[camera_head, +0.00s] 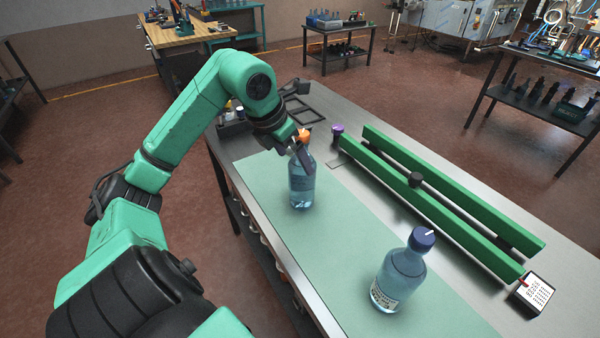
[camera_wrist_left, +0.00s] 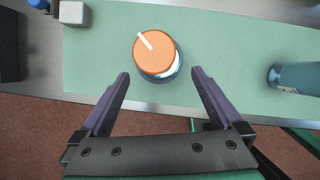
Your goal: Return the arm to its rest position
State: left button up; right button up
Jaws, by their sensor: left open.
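My left arm (camera_head: 185,115) reaches in from the left over the table. My left gripper (camera_head: 302,150) is at the orange-capped bottle (camera_head: 302,187), near its cap, in the head view. In the left wrist view the left gripper (camera_wrist_left: 160,82) is open. Its two fingers are apart, and the orange cap (camera_wrist_left: 155,53) lies ahead of and between their tips, not gripped. The bottle stands upright on the green mat (camera_head: 345,230). My right gripper is not in view.
A blue-capped bottle (camera_head: 399,272) stands on the mat nearer the front; part of a bottle (camera_wrist_left: 298,77) shows at the wrist view's right. Green rails (camera_head: 430,190) run along the table's right side. A small keypad-like box (camera_head: 533,292) is at their near end. Dark trays (camera_head: 300,108) lie behind.

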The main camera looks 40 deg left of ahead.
pick_arm(q)
jog(key=v, duration=0.4)
jog(key=shift+s+r, duration=0.1)
jog(key=shift+r, duration=0.2)
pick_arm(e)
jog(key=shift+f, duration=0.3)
